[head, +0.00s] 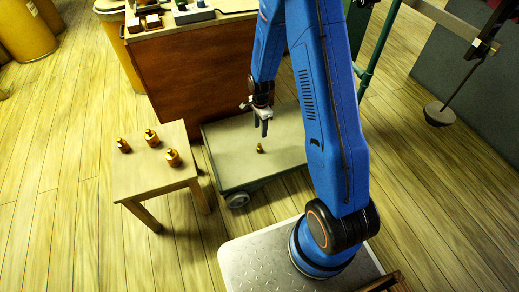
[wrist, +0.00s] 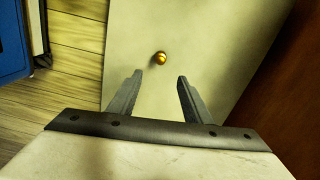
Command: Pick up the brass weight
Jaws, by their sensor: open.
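A small brass weight (head: 260,148) stands alone on the flat deck of a low wheeled cart (head: 235,170). My gripper (head: 264,128) is above the cart deck, over the weight's area, open and empty. In the wrist view the brass weight (wrist: 160,58) lies beyond the fingertips of my gripper (wrist: 156,77), roughly centred between them and apart from both. Several similar brass weights, one of them here (head: 172,157), stand on a small wooden stool (head: 140,185) left of the cart.
A wooden cabinet (head: 190,75) with small items on top stands just behind the cart. Yellow barrels (head: 25,35) stand at the far left. A dark hanging weight (head: 439,114) is at the right. Plank floor (head: 60,225) is clear at the left.

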